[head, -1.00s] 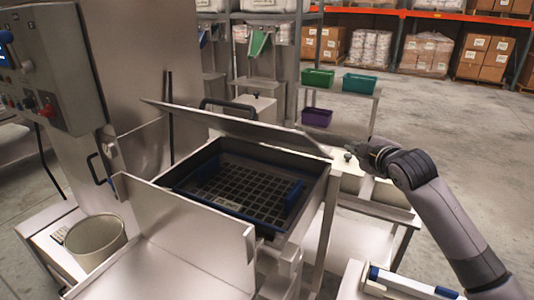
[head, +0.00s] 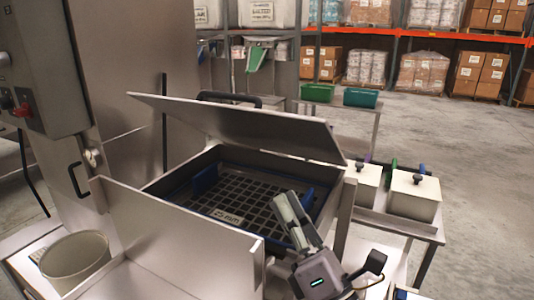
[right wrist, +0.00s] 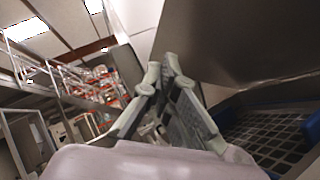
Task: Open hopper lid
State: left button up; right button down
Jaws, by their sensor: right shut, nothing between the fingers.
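The grey metal hopper lid (head: 240,128) is partly raised, tilted up over the hopper, with a gap at the front. Its underside fills the upper right of the right wrist view (right wrist: 225,40). The hopper's rim (head: 160,186) surrounds a dark grid (head: 238,190) with blue edging; the grid also shows in the right wrist view (right wrist: 262,130). My right gripper (head: 284,200) is shut and empty, fingers pointing up, at the hopper's front right corner and below the lid's free edge. In the right wrist view, its fingertips (right wrist: 164,72) are beside the lid; contact cannot be told. My left gripper is not in view.
A control box (head: 45,65) stands left, with a beige bucket (head: 75,258) below. A metal guard plate (head: 175,240) stands before the hopper. White bins (head: 414,197) on a side table are at right. A black bar handle (head: 230,98) shows behind the lid.

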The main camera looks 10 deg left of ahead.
jog(key=p, duration=0.7)
send_near(254, 113)
jog(key=x, duration=0.4)
jog(key=shift+w+a+r, duration=0.15)
jog(key=shift+w+a, duration=0.05)
